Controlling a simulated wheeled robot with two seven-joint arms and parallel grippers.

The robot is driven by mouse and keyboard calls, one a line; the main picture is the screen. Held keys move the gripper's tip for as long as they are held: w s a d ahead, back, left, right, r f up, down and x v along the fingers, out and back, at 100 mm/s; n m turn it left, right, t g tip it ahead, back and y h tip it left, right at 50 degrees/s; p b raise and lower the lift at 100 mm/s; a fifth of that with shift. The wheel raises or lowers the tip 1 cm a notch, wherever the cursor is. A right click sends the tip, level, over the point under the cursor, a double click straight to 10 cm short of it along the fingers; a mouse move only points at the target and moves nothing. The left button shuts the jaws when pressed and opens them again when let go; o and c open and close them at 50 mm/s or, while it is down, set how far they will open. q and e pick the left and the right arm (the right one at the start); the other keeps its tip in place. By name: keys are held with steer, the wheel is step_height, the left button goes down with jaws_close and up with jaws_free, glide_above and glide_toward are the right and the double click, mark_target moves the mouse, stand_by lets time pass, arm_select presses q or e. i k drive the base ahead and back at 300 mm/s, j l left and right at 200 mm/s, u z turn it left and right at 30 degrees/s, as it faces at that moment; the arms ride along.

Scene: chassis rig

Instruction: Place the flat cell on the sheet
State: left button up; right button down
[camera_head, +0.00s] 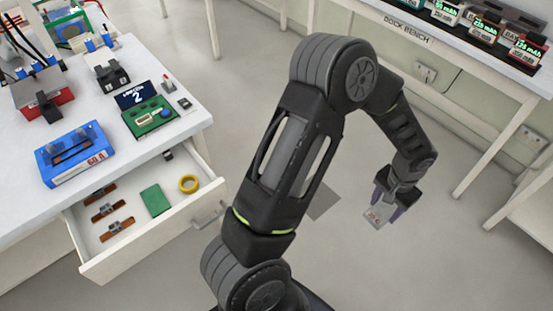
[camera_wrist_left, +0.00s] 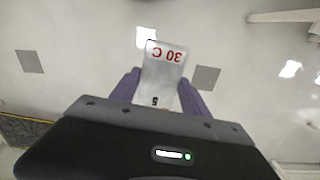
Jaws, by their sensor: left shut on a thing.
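The flat cell (camera_head: 376,217) is a thin silver pouch with red print. In the left wrist view the cell (camera_wrist_left: 163,72) shows "30 C" upside down. My left gripper (camera_head: 387,199) is shut on it, with purple fingers on either side of its near end. The cell is held in the air over open floor, between the benches. I cannot make out a sheet for certain in either view. My right gripper is not in view.
At left, a white bench (camera_head: 150,63) carries a blue 60 A box (camera_head: 72,155), a green board (camera_head: 152,117) and other devices. Its open drawer (camera_head: 150,240) holds a green block and yellow ring. The dock bench (camera_head: 450,55) at upper right carries several labelled packs.

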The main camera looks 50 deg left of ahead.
mark_target(154, 199)
steer(key=i, duration=0.45)
steer(key=u, duration=1.85)
